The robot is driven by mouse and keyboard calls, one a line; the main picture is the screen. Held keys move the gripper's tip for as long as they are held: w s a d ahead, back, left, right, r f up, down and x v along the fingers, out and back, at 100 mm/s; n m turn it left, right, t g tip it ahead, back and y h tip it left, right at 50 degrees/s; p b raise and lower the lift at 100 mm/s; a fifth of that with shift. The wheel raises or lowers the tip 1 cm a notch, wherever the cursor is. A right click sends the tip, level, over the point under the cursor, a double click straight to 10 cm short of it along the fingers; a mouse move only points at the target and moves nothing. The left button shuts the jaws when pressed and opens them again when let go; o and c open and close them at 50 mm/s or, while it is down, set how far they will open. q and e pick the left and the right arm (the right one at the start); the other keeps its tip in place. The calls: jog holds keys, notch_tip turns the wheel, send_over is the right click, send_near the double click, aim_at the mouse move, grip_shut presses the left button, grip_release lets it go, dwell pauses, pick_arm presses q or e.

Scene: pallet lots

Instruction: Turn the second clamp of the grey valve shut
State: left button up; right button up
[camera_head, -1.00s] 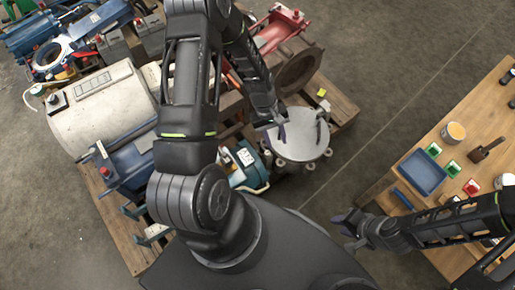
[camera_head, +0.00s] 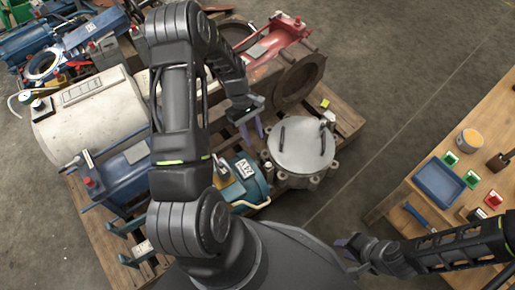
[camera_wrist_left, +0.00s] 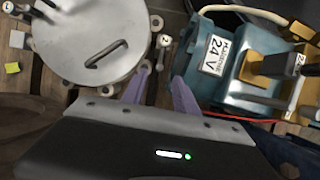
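The grey valve has a round metal lid (camera_head: 300,160) with two dark bar handles, and lugs around its rim. In the left wrist view the lid (camera_wrist_left: 70,55) fills the upper left. A small lever-like clamp tagged 2 (camera_wrist_left: 163,52) stands at the lid's right edge, and whether it is shut is unclear. My left gripper (camera_head: 252,132) is open and empty just left of the lid. In the wrist view its purple fingers (camera_wrist_left: 160,90) point toward the tagged clamp, apart from it. My right gripper (camera_head: 346,245) is low at the right, away from the valve; its opening is unclear.
A teal 24 V motor (camera_head: 243,180) stands close beside the valve on the wooden pallet (camera_head: 110,225). A red part (camera_head: 275,40) and a rusty ring (camera_head: 299,82) lie behind. A workbench with a blue tray (camera_head: 440,185) is at right. Floor between is clear.

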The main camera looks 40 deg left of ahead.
aim_at(258, 150)
pick_arm(q)
jog(key=b+x, duration=0.1)
jog(key=x, duration=0.5)
jog(key=shift+d+f+b, duration=0.1)
jog(key=shift+f+b, duration=0.15)
jog(key=shift+b, duration=0.1)
grip_shut()
